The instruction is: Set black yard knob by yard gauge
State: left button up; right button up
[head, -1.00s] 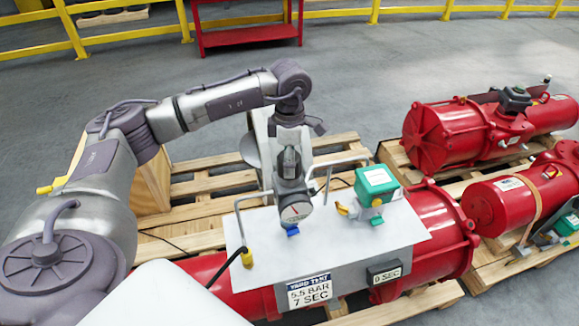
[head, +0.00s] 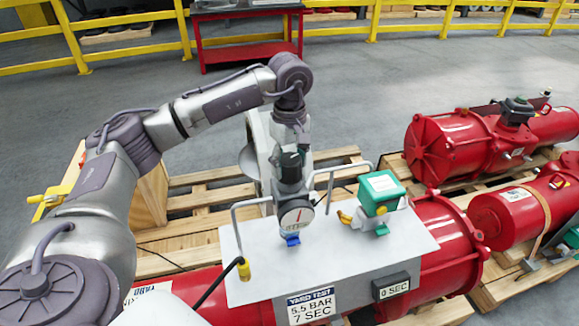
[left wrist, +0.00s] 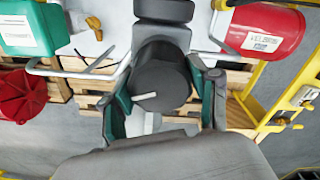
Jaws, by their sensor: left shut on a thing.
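The black yard knob (left wrist: 165,75) is a dark cylinder with a pale pointer mark; in the head view its dark body (head: 290,160) sits on top of the grey regulator. My left gripper (left wrist: 166,98) reaches down from above and is shut around the knob, a finger with green on each side. The round white yard gauge (head: 297,214) is on the front of the regulator, below the knob; its red needle shows but its scale is too small to read. The sign (head: 310,303) reads "YARD TEST 5.5 BAR 7 SEC". My right gripper is not in view.
The regulator stands on a white plate (head: 262,284) over a red actuator (head: 440,240). Bent metal rails (head: 237,225) flank it. A green-topped box (head: 380,190) and a yellow lever are right of it. A small display (head: 391,286) reads "0 SEC". Wooden pallets (head: 205,200) lie below.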

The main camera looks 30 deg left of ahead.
aim_at(290, 158)
pick_arm(q)
jog(key=shift+r+m+b, duration=0.1)
jog(key=shift+m+b, duration=0.2)
jog(key=shift+m, duration=0.6)
jog(key=shift+w, duration=0.1)
jog(key=o, duration=1.2)
jog(key=shift+c, duration=0.2)
notch_tip(290, 158, up, 12)
